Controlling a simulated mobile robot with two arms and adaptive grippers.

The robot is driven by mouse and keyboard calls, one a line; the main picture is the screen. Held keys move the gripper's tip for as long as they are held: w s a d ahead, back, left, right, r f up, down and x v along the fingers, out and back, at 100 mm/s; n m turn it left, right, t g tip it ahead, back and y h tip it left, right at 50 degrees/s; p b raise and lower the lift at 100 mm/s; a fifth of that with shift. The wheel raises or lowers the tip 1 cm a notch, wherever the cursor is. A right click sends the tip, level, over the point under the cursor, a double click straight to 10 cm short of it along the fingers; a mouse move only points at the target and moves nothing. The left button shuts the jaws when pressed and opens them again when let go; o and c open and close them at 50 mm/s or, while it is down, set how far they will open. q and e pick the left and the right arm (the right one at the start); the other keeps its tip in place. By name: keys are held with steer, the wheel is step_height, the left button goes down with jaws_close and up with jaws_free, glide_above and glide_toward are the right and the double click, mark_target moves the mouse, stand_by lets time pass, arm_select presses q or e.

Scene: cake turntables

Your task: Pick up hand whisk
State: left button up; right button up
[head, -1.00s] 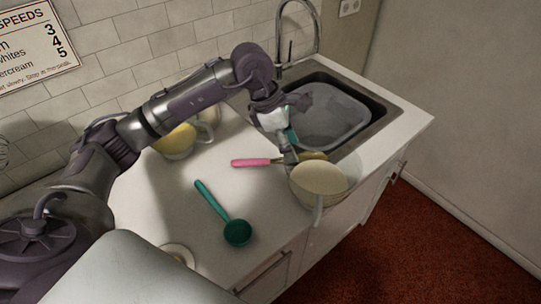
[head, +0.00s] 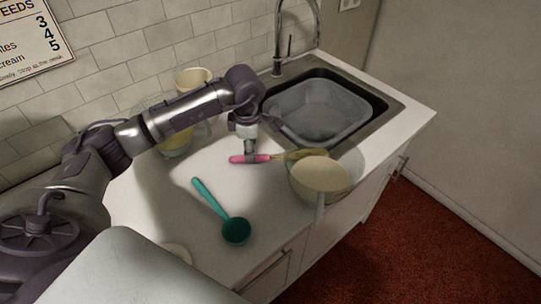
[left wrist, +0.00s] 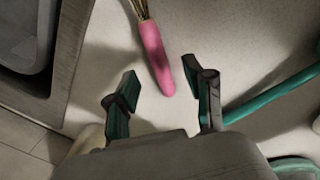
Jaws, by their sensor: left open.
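The hand whisk lies on the white worktop. Its pink handle (head: 237,159) points left and its wire end (head: 305,153) lies to the right, partly behind a glass bowl. My left gripper (head: 250,153) points down at the handle and hides part of it. In the left wrist view, my left gripper (left wrist: 160,95) is open with nothing between its fingertips. The pink handle (left wrist: 156,60) lies just ahead of the gap, its end pointing towards it. The wires (left wrist: 140,9) are cut off at the top edge. My right gripper is not in view.
A glass bowl (head: 350,180) with pale contents stands at the worktop's front edge. A teal scoop (head: 236,231) lies nearer, its handle also showing in the left wrist view (left wrist: 275,92). Another bowl (head: 175,143) and a cup (head: 193,77) stand behind my arm. A sink (head: 385,106) is at right.

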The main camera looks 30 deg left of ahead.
mark_target(259, 158)
arm_select(q)
steer(key=f, duration=0.1)
steer(key=f+p, duration=0.1)
steer(key=f, duration=0.1)
steer(key=shift+w+f, duration=0.3)
steer(key=shift+f, duration=0.45)
steer(key=shift+c, duration=0.2)
jaws_close()
